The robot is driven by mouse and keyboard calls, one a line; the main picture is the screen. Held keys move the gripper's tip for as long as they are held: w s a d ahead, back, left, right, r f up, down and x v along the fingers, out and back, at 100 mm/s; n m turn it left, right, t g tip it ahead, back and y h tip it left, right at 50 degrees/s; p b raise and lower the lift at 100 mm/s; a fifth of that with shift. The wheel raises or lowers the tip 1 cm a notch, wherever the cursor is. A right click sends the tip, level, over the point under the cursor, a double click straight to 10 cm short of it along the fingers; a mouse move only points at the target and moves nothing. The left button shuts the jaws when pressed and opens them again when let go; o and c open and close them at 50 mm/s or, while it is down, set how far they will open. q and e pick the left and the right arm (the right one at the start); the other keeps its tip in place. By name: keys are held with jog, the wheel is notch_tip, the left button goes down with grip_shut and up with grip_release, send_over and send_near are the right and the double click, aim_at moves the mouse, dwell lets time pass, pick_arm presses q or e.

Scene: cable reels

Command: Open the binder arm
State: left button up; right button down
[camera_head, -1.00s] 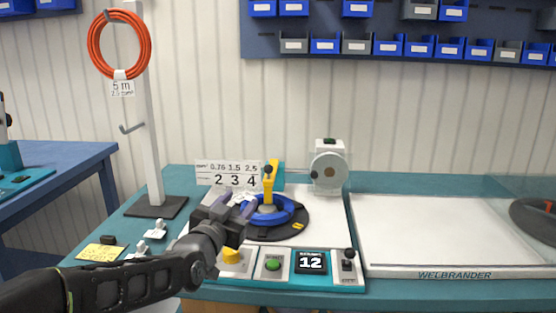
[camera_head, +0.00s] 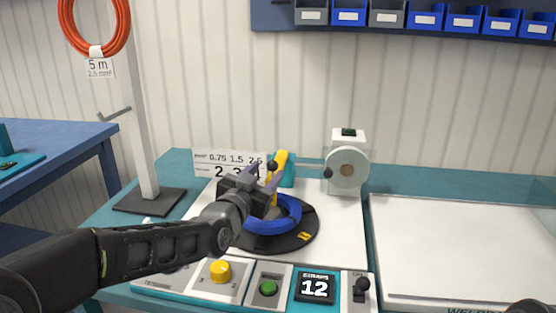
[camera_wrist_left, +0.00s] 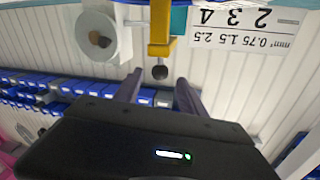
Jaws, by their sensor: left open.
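The binder arm is yellow, with a black ball knob; in the head view its upper part (camera_head: 281,160) rises behind my gripper above the blue ring (camera_head: 275,222) on a dark disc. In the left wrist view the yellow arm (camera_wrist_left: 162,30) ends in the knob (camera_wrist_left: 160,72). My left gripper (camera_head: 262,174) is open, with its two purple-grey fingers reaching toward the arm. In the left wrist view the knob appears just beyond the gap between the fingertips (camera_wrist_left: 158,80); contact cannot be told. My right gripper is not in view.
A grey-white wheel unit (camera_head: 348,165) stands right of the binder. A size sign (camera_head: 215,163) stands behind my left gripper. The front panel holds a yellow knob (camera_head: 220,271), a green button (camera_head: 268,288) and a display reading 12 (camera_head: 316,287). The white tray (camera_head: 455,245) is clear.

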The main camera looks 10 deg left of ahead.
pick_arm(q)
jog(key=shift+w+d+p, duration=0.1)
jog(key=shift+w+d, duration=0.15)
jog(key=shift+w, duration=1.05)
jog(key=shift+w+d+p, duration=0.1)
jog(key=shift+w+d, duration=0.15)
jog(key=shift+w, duration=1)
jog(key=shift+w+d+p, duration=0.1)
jog(key=shift+w+d, duration=0.15)
jog(key=shift+w, duration=1.05)
grip_shut()
